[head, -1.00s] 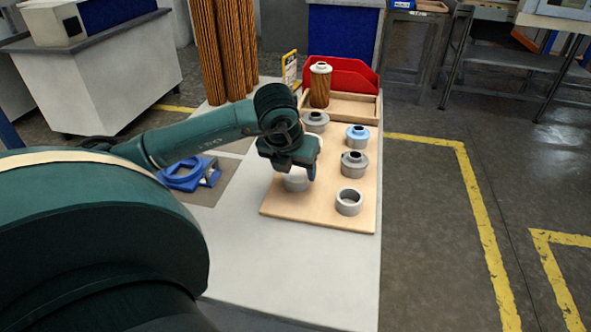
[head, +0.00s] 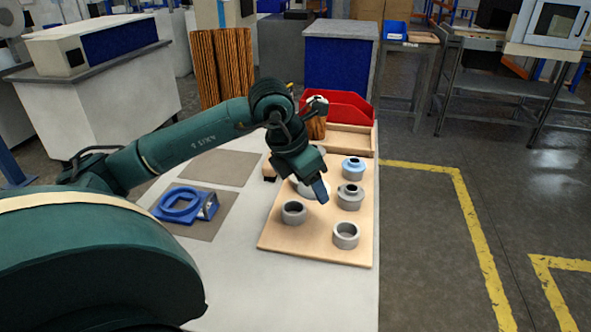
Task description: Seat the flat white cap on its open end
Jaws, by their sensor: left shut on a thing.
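My left gripper (head: 316,189) is above the wooden board, shut on a pale rounded piece. That piece looks like the flat white cap (head: 308,191), and the fingers and wrist hide much of it. A brown pleated cartridge (head: 315,128) with a pale top stands upright at the tray behind my arm, partly hidden by it. My left gripper is nearer to me than the cartridge and apart from it. My right gripper is not in view.
The wooden board (head: 280,241) carries grey rings (head: 346,236), a stepped grey cap (head: 350,198) and a blue-topped cap (head: 353,170). A blue ring fixture (head: 182,204) lies on a mat at left. A red bin (head: 347,106) stands behind. The front of the table is clear.

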